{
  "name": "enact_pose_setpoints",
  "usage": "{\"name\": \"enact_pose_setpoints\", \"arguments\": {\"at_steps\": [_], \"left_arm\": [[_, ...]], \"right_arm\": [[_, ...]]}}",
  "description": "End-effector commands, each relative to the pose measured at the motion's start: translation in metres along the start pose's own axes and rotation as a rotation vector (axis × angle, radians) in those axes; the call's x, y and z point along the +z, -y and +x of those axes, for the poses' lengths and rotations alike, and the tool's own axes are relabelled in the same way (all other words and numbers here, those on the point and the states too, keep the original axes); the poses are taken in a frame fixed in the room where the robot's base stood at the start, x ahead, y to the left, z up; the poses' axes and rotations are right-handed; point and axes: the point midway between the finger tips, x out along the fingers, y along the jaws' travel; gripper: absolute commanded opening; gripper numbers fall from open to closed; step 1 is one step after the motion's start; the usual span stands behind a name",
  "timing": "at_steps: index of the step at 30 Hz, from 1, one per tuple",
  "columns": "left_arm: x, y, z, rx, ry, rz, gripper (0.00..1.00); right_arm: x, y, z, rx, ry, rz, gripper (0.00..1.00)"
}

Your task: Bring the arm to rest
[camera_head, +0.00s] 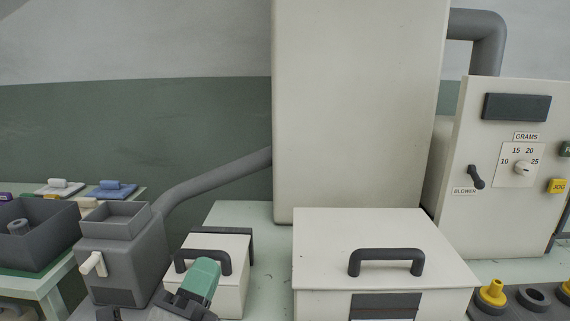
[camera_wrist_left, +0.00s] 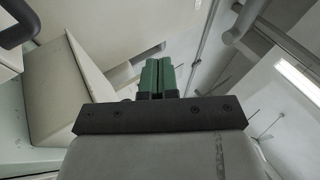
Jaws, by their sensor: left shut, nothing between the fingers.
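My left gripper (camera_head: 201,276) shows at the bottom of the head view, left of centre, with green fingers pointing up. It is in front of a small white box with a dark handle (camera_head: 205,258) and hides part of it. In the left wrist view its two green fingers (camera_wrist_left: 158,76) are together, with nothing seen between them. My right gripper is not in view.
A larger white box with a dark handle (camera_head: 387,225) stands right of the gripper. A grey hopper machine (camera_head: 122,262) stands to the left. Behind is a tall white cabinet (camera_head: 358,110). A control panel (camera_head: 508,212) is at the right, with a yellow-topped part (camera_head: 492,294) below it.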

Motion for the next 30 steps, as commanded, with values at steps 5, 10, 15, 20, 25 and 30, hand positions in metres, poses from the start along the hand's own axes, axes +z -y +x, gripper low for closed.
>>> {"name": "enact_pose_setpoints", "arguments": {"at_steps": [5, 10, 15, 20, 25, 30], "left_arm": [[0.043, -0.104, -0.084, 0.49, 0.436, -0.539, 0.0], [0.043, -0.163, -0.186, 0.842, 0.828, -0.878, 0.0], [0.028, -0.181, -0.266, 1.074, 1.13, -1.059, 0.0], [0.01, -0.18, -0.328, 1.242, 1.373, -1.159, 0.0], [-0.001, -0.193, -0.36, 1.341, 1.514, -1.192, 0.0], [-0.004, -0.236, -0.374, 1.361, 1.521, -1.18, 0.0]], "right_arm": [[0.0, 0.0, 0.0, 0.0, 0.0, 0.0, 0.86], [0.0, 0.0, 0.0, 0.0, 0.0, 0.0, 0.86], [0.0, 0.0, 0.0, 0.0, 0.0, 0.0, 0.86], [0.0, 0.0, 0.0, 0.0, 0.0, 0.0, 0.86], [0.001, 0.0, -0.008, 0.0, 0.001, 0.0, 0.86], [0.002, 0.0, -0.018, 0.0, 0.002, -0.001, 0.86]]}}
